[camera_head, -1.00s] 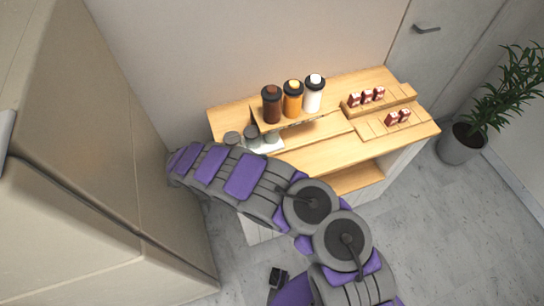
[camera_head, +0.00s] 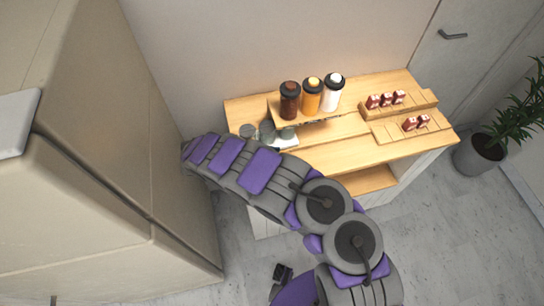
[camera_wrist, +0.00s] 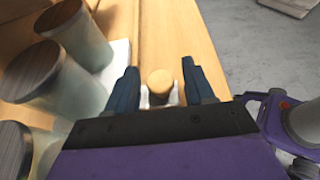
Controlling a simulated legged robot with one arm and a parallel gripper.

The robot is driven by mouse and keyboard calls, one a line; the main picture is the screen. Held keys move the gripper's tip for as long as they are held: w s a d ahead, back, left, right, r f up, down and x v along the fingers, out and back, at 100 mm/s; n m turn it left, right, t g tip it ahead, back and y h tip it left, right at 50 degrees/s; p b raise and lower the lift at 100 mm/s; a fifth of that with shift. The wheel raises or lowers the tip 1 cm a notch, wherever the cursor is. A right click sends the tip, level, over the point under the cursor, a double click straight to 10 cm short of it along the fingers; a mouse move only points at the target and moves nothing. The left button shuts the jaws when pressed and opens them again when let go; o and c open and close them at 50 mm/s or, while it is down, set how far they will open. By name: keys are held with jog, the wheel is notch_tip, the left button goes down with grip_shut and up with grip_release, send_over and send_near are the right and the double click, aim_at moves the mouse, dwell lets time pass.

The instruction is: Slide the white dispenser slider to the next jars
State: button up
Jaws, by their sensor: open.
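In the wrist view, my gripper (camera_wrist: 161,85) is open, its two dark blue fingers apart. A small round wooden-topped knob (camera_wrist: 160,81) with a whitish body stands between the fingers, with a gap on each side. It looks like the handle of the white slider, but its link to the dispenser is hidden. Grey jars with dark wooden lids (camera_wrist: 62,63) stand left of my gripper, next to a white plate (camera_wrist: 121,54). In the head view, the small jars (camera_head: 267,131) stand at the cart's left end, by the white plate (camera_head: 286,143). My gripper cannot be made out there.
Brown (camera_head: 290,101), orange (camera_head: 312,96) and white (camera_head: 333,93) bottles stand on a raised shelf behind the small jars. Red-and-white items (camera_head: 386,100) sit on wooden steps at right. A large beige cabinet (camera_head: 90,190) is close on the left. The counter's middle (camera_head: 345,150) is clear.

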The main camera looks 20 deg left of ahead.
jog(key=v, duration=0.7)
jog(key=shift+w+a+f+p, duration=0.15)
jog(key=shift+f+p, duration=0.1)
jog(key=shift+p, duration=0.05)
jog(key=shift+s+a+r, duration=0.2)
jog(key=shift+s, duration=0.05)
jog(key=shift+d, duration=0.1)
